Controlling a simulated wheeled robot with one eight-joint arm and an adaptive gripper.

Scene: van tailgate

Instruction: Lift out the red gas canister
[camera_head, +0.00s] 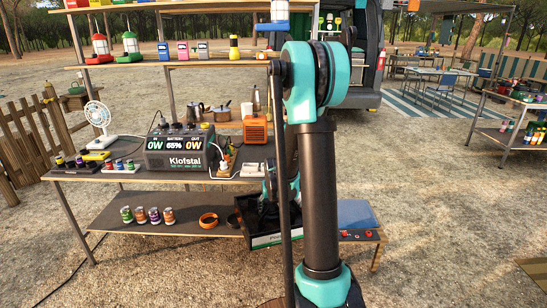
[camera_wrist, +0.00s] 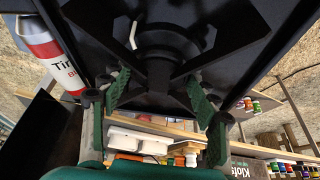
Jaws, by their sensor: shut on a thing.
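A white and red canister (camera_wrist: 45,50) with lettering on its side lies at the left edge of the wrist view, beside a black stove-like body (camera_wrist: 215,18) with a cross-shaped support. The canister is partly cut off and I cannot make it out in the head view. My gripper (camera_wrist: 160,85) has its two green fingers on either side of the dark cross-shaped support and is shut on that black part, apart from the canister. In the head view a black box (camera_head: 268,240) with a pale label sits on the lower shelf. My arm hides much of it.
The power station (camera_head: 180,150), fan (camera_head: 99,120) and orange box (camera_head: 255,130) stand on the middle shelf. Small cans (camera_head: 147,215) and an orange ring (camera_head: 208,219) are on the lower shelf, left of the black box. Lanterns (camera_head: 100,47) stand above.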

